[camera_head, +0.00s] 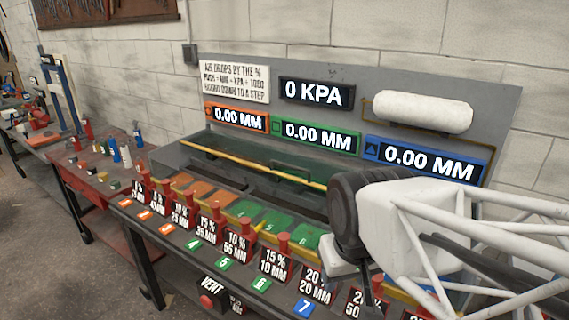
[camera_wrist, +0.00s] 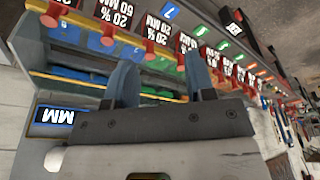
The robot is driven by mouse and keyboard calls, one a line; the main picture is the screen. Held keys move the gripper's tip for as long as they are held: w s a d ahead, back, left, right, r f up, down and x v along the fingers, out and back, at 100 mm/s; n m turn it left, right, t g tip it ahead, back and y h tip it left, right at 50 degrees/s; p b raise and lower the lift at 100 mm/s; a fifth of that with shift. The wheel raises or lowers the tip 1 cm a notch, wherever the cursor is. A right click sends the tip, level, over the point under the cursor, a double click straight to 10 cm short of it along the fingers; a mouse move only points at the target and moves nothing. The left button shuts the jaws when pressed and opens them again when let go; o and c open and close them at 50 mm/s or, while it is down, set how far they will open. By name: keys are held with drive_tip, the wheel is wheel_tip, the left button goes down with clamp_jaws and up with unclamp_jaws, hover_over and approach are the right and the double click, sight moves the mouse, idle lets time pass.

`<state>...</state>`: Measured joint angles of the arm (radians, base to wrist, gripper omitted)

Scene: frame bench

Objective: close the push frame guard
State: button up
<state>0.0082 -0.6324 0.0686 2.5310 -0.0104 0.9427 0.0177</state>
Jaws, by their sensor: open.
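The push frame guard looks like a dark, see-through panel with a yellow bar (camera_head: 250,163) along one edge. In the head view, the bar lies behind the orange and green pads, and its right end is hidden by my arm. The bar (camera_wrist: 68,82) also crosses the wrist view, passing behind my fingers. My gripper (camera_wrist: 160,80) is open, its two blue-grey fingers apart with nothing between them. I cannot tell whether a finger touches the bar. In the head view, my arm covers the frame's right side, and the fingertips are not clear.
Red plungers (camera_head: 240,226) with percent and MM labels line the bench front. A red VENT button (camera_head: 207,301) is below. The back panel carries a 0 KPA display (camera_head: 317,94), several 0.00 MM displays and a white cylinder (camera_head: 424,111). A red table (camera_head: 100,170) stands left.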

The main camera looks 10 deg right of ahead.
drive_tip(key=shift+w+r, duration=0.3)
drive_tip(key=shift+w, duration=0.15)
drive_tip(key=c, duration=0.5)
drive_tip(key=shift+w+d+r, duration=0.1)
drive_tip(key=shift+w+r, duration=0.2)
drive_tip(key=shift+w, duration=0.25)
drive_tip(key=shift+w+r, duration=0.3)
drive_tip(key=shift+w, duration=0.25)
clamp_jaws()
drive_tip(key=w+d+r+m+g+y, duration=0.1)
drive_tip(key=w+d+r+m, duration=0.15)
drive_tip(key=w, duration=1.35)
drive_tip(key=w+d+r+m+g, duration=0.2)
drive_tip(key=w+d+r, duration=0.15)
drive_tip(key=w, duration=1.25)
drive_tip(key=w+d+f+m, duration=0.1)
drive_tip(key=w+d+f, duration=0.2)
drive_tip(key=w, duration=0.7)
drive_tip(key=w+d+f+m+g+y, duration=0.1)
drive_tip(key=w+d+f+m, duration=0.1)
drive_tip(key=w, duration=0.8)
drive_tip(key=w+d+f+m+g, duration=0.1)
drive_tip(key=w+d+f, duration=0.4)
drive_tip(key=w, duration=0.5)
drive_tip(key=shift+w+f+y, duration=0.2)
drive_tip(key=shift+f+y, duration=0.1)
drive_tip(key=shift+f, duration=0.55)
